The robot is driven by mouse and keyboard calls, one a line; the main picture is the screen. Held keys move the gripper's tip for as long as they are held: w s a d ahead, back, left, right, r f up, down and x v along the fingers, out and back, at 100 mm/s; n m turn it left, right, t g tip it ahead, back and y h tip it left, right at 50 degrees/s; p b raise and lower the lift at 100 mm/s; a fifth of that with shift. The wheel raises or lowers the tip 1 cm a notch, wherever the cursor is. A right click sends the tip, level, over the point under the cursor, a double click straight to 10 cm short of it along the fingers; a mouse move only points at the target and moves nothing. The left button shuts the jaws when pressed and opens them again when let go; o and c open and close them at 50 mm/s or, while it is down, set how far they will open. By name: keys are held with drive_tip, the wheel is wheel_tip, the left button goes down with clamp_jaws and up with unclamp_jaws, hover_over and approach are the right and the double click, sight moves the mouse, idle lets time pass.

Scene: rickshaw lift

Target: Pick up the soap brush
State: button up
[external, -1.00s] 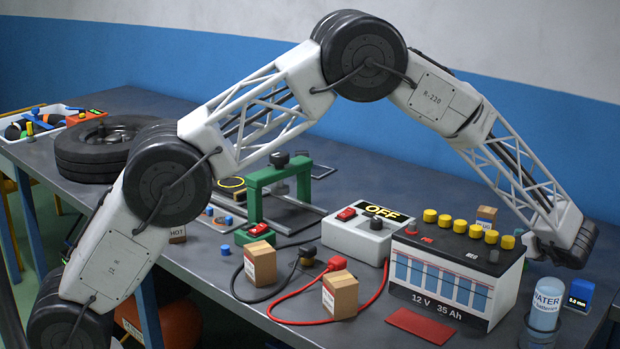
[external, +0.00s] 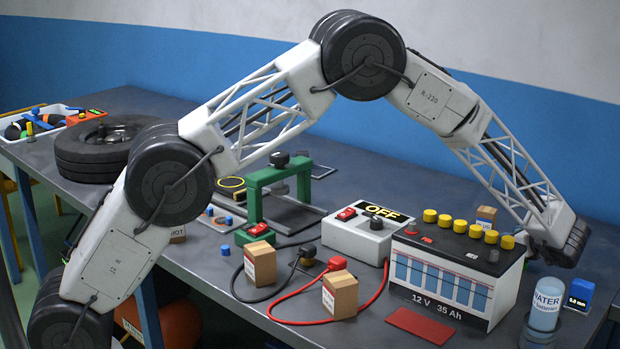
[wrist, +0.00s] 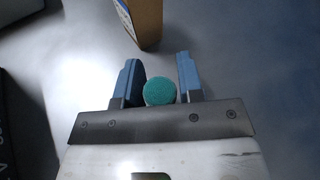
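In the wrist view a round teal top (wrist: 159,92), which looks like the end of the soap brush, sits between the two blue fingers of my gripper (wrist: 157,60). The fingers stand apart, one on each side of it. A narrow gap shows on its right; on the left it is close to the finger, and I cannot tell if they touch. The rest of the brush is hidden. In the external view my wrist (external: 562,240) is low behind the battery at the far right, where the fingers and brush cannot be seen.
A cardboard box (wrist: 145,20) stands just beyond the fingertips. The black battery (external: 455,270) with yellow caps is in front of my wrist. A water beaker (external: 545,305) and a small blue meter (external: 578,294) stand at the right edge. Grey tabletop is bare around the fingers.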

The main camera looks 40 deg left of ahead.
drive_tip(key=c, duration=0.5)
drive_tip(key=shift+r, duration=0.1)
drive_tip(key=shift+c, duration=0.2)
wheel_tip(320, 180, up, 10)
idle(0.3)
idle(0.6)
